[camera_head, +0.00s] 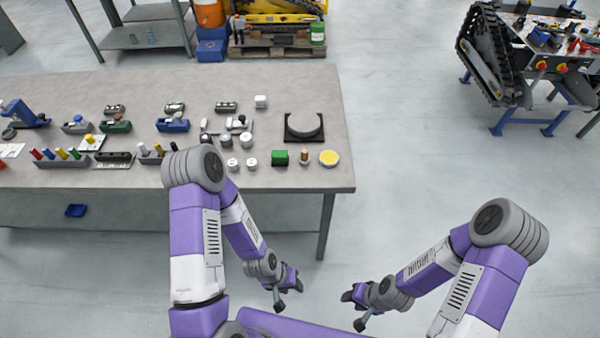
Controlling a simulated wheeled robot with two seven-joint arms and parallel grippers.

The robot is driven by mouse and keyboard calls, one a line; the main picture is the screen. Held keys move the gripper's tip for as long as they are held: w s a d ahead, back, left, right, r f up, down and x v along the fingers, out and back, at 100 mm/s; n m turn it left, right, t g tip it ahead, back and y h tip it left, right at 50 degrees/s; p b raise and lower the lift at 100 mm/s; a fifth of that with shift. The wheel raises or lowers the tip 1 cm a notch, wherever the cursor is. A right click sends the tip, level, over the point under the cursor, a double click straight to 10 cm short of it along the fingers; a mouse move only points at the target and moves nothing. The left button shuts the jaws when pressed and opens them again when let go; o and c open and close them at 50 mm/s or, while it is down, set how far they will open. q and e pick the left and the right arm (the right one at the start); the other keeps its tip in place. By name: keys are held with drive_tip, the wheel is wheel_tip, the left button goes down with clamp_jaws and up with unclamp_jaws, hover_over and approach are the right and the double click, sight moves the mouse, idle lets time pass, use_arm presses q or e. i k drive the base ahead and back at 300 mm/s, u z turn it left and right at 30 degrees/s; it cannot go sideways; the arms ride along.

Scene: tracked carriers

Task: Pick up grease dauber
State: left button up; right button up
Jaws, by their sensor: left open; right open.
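A small upright item with a brown top (304,157), which looks like the grease dauber, stands near the front right edge of the grey workbench (330,110). It is between a green block (280,158) and a round yellow-topped tin (329,158). It is too small to make out in detail. My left gripper (289,289) is open and empty, in front of the bench and well apart from the item. My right gripper (353,310) is open and empty, further right and also away from the bench.
A black fixture with a grey ring (304,126) stands just behind the item. Several small metal parts (233,164) and coloured-handled tools (62,158) fill the bench to the left. A tracked carrier (490,55) stands at the back right. The floor right of the bench is clear.

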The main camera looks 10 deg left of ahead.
sight(304, 159)
drive_tip(key=z, duration=1)
drive_tip(key=i, duration=0.55)
drive_tip(key=u, duration=0.9)
